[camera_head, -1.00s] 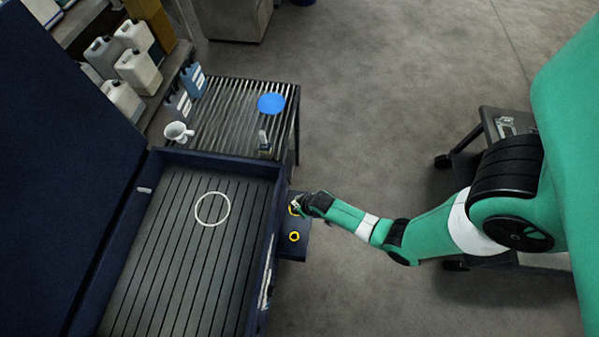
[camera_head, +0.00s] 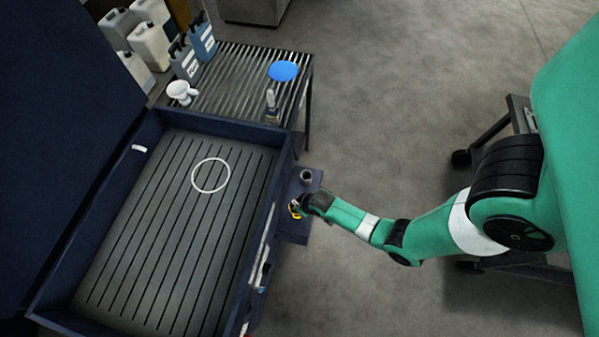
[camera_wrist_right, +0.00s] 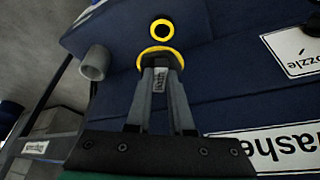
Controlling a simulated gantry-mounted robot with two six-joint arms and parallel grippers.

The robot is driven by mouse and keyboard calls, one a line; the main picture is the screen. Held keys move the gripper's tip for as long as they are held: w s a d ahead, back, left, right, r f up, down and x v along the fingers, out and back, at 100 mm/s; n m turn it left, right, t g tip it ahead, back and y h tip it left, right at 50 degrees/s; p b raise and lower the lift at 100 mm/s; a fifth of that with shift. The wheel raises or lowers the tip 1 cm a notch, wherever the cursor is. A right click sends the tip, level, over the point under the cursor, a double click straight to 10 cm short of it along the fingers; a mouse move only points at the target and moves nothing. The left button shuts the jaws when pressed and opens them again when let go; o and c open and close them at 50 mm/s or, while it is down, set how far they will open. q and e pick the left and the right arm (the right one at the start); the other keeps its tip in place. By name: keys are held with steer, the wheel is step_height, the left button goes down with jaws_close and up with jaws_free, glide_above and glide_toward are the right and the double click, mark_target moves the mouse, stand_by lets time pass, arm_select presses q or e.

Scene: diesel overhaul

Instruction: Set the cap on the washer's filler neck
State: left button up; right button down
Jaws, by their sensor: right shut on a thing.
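My right gripper (camera_wrist_right: 161,64) is shut on a yellow-rimmed cap (camera_wrist_right: 158,51), mostly hidden behind the fingertips. In the head view the right gripper (camera_head: 297,207) is over the dark blue side shelf of the washer (camera_head: 140,243). A short grey upright tube, apparently the filler neck (camera_head: 306,176), stands on that shelf, apart from the gripper. It shows left of the fingers in the right wrist view (camera_wrist_right: 95,63). A smaller yellow ring with a dark centre (camera_wrist_right: 161,29) lies beyond the cap. My left gripper is out of view.
The washer's basin with a white ring (camera_head: 211,175) is left of the gripper.

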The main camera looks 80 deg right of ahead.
step_height(320, 180, down, 6)
steer(key=b, duration=0.5)
steer(key=shift+r+b, duration=0.2)
steer(key=shift+b, duration=0.1)
steer(key=shift+f+b, duration=0.55)
steer(key=shift+f, duration=0.1)
steer(key=shift+r+p, duration=0.1)
steer(key=shift+p, duration=0.2)
steer(key=shift+f+b, duration=0.45)
steer(key=shift+f, duration=0.1)
steer(key=c, duration=0.7)
jaws_free()
